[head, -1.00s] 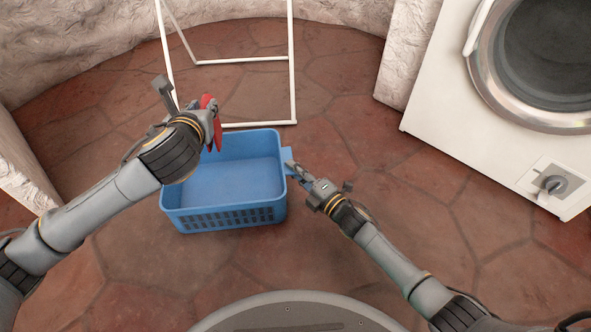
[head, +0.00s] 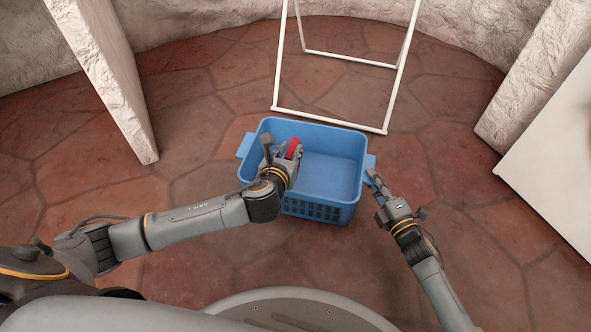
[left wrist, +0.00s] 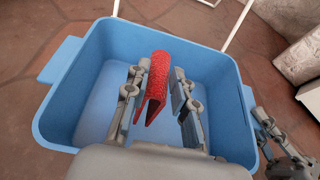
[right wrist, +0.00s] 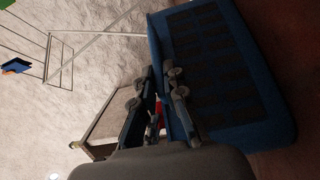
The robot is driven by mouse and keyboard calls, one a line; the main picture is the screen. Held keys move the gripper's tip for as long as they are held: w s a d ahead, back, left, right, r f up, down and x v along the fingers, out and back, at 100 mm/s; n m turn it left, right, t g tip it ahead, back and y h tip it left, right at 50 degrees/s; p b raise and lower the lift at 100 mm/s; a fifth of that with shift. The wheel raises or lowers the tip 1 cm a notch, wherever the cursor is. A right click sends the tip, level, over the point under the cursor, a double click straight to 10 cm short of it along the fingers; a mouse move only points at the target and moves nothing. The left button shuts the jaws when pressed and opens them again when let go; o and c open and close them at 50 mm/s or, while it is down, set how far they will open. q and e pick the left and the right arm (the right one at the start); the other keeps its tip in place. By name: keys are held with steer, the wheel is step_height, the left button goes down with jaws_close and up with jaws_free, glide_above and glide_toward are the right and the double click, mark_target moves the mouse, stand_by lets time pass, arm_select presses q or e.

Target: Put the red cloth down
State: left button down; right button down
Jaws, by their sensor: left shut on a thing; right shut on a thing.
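The red cloth (head: 293,149) is folded in my left gripper (head: 284,152), over the left part of the blue basket (head: 325,126). In the left wrist view the cloth (left wrist: 153,85) hangs as a fold between the fingers, above the basket floor (left wrist: 105,105). Whether its lower edge touches the floor is unclear. My right gripper (head: 371,179) is shut on the basket's right handle. In the right wrist view its fingers (right wrist: 158,95) lie against the basket's side (right wrist: 215,60), with a bit of red showing between them.
A white rack frame (head: 330,122) stands on the tiled floor behind the basket. A wall end (head: 105,80) rises at left and another (head: 530,90) at right, beside a white appliance (head: 560,170). The basket looks otherwise empty.

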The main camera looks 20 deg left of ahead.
arm_select(q)
steer(key=shift+f, duration=3)
steer(key=c, duration=1.1)
jaws_free()
